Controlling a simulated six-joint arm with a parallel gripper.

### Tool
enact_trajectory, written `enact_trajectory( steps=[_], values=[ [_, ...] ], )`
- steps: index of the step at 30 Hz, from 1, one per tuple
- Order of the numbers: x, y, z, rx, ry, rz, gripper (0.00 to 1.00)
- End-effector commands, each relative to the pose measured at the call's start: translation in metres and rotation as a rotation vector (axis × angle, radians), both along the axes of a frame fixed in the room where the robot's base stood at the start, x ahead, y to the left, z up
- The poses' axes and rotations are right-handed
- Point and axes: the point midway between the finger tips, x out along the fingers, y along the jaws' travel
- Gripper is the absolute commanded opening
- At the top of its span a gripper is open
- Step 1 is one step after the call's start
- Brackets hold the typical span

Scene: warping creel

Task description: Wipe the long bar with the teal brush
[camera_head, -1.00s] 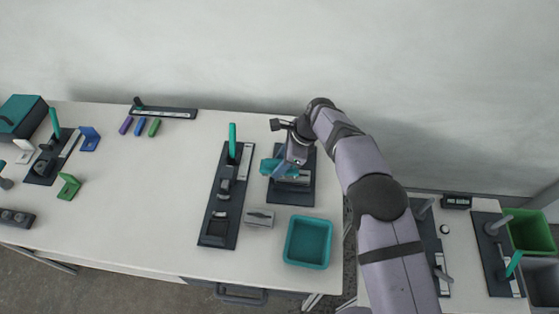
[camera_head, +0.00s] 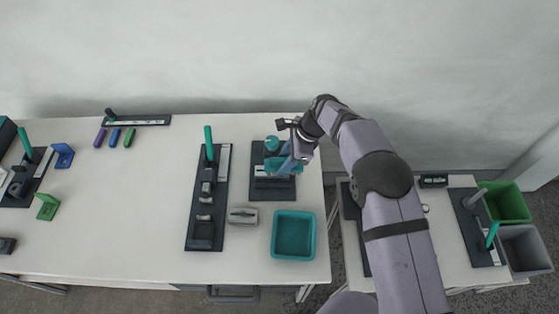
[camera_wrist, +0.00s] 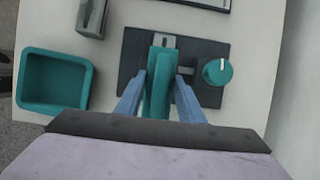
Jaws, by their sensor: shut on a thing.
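My gripper (camera_head: 286,165) is over a dark plate (camera_head: 262,194) near the right end of the bench. In the wrist view its two blue fingers (camera_wrist: 164,80) are on either side of a teal piece (camera_wrist: 157,98), which looks like the teal brush. My gripper is shut on it.
A round teal knob (camera_wrist: 217,72) stands close to the right finger. A teal tray (camera_head: 294,213) and a grey block (camera_head: 242,216) are in front of the plate. A dark fixture with a teal handle (camera_head: 209,142) stands to the left.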

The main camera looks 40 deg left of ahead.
Motion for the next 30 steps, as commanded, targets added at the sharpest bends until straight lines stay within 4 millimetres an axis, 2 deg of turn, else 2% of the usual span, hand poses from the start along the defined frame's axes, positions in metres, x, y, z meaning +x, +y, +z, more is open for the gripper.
enact_trajectory(
  steps=[25, 29, 30],
  values=[
    [-0.057, 0.056, -0.002, 0.0, 0.0, 0.004, 0.14],
    [-0.055, 0.055, 0.028, 0.002, -0.001, 0.002, 0.14],
    [-0.055, 0.054, 0.028, 0.0, 0.001, 0.001, 0.14]
  ],
)
